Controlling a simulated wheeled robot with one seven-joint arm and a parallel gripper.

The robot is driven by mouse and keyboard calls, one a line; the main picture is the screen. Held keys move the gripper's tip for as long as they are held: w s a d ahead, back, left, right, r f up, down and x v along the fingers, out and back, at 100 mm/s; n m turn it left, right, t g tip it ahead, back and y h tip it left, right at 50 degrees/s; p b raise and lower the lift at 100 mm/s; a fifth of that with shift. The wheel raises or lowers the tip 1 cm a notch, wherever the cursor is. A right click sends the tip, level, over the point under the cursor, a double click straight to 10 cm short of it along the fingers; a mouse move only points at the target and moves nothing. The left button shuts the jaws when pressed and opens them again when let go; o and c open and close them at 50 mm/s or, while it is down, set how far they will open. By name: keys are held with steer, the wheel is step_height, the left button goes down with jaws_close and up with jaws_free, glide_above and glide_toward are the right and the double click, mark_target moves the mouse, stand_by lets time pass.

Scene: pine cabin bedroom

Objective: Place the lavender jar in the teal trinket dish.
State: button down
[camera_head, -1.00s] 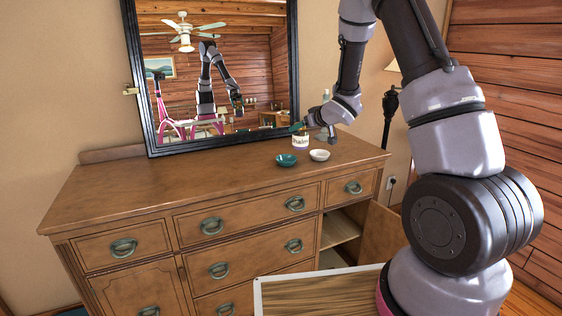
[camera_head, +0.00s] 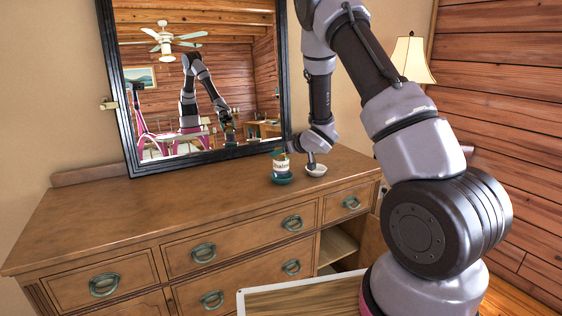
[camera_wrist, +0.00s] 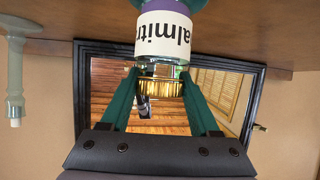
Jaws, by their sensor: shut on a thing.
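The lavender jar (camera_head: 281,165) has a white label and a purple band near its base. It stands upright at the teal trinket dish (camera_head: 283,180) on the dresser top. My gripper (camera_head: 279,153) is shut on the jar's upper part. In the wrist view, which is upside down, the green fingers of my gripper (camera_wrist: 160,88) flank the gold lid of the jar (camera_wrist: 163,45). A strip of the teal dish (camera_wrist: 190,4) shows past the jar's base. The jar's base is within the dish outline, but I cannot tell whether it touches the dish floor.
A framed mirror (camera_head: 290,110) stands behind. The dresser top (camera_head: 150,195) is clear to the left.

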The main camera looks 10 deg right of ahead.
mark_target(285, 158)
steer(key=shift+f, duration=1.45)
steer(key=shift+c, duration=0.6)
jaws_free()
steer(key=shift+f, duration=0.1)
